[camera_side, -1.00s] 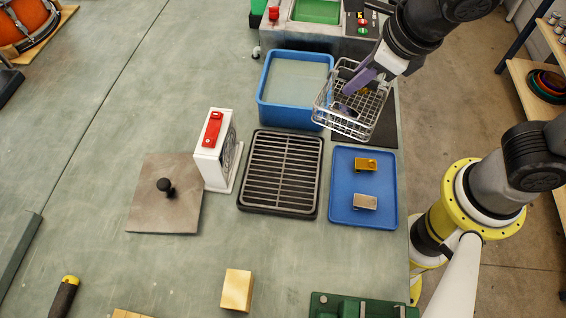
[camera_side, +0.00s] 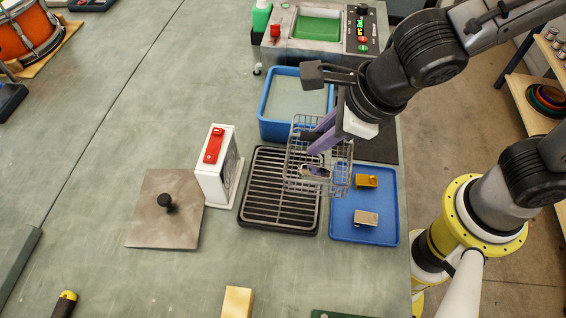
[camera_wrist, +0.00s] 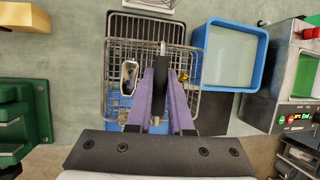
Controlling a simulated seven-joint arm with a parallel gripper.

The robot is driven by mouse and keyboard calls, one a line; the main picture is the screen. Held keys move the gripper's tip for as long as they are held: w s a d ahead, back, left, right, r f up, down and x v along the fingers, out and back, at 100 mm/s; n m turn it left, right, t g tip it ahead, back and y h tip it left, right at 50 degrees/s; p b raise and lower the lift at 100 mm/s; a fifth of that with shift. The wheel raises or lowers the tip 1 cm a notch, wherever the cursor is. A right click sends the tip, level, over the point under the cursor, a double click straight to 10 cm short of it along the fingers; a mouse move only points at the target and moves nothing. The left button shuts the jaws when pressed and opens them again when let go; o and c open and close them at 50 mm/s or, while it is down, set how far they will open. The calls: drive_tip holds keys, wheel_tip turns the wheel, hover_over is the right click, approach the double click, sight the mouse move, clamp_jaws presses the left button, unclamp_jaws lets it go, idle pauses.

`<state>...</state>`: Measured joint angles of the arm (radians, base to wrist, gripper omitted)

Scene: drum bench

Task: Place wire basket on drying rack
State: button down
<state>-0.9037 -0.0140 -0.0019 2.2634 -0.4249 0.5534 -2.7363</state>
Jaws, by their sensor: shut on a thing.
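The wire basket (camera_side: 303,176) hangs from my gripper (camera_side: 312,146) in the side view, above the right part of the drying rack and the left edge of the blue tray. My gripper's purple fingers reach down into the basket and are shut on it; the exact contact is hard to see. In the wrist view the basket (camera_wrist: 191,62) surrounds my fingers (camera_wrist: 161,62), with a shiny metal piece (camera_wrist: 128,76) inside it. The drying rack (camera_side: 262,190) is a black slatted grate lying flat on the bench, partly covered by the basket.
The blue tray (camera_side: 346,230) holds a gold part (camera_side: 366,181) and a silver part (camera_side: 366,217). A blue water tub (camera_side: 274,127) stands behind the rack. A white timer-like box with a red top (camera_side: 211,165) stands left of the rack, near a grey plate with a black knob (camera_side: 160,230).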

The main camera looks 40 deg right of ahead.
sight(289, 151)
drive_tip(key=w+a+f, duration=0.1)
drive_tip(key=f, duration=0.1)
drive_tip(key=w+a+f, duration=0.1)
drive_tip(key=f, duration=0.1)
drive_tip(key=w+a+f, duration=0.1)
drive_tip(key=w+f, duration=0.1)
drive_tip(key=shift+a, duration=0.4)
drive_tip(key=shift+w+a+f, duration=0.1)
drive_tip(key=shift+a+f, duration=0.05)
drive_tip(key=shift+f, duration=1.5)
drive_tip(key=shift+f, duration=0.15)
drive_tip(key=c, duration=0.8)
unclamp_jaws()
drive_tip(key=v, duration=1.2)
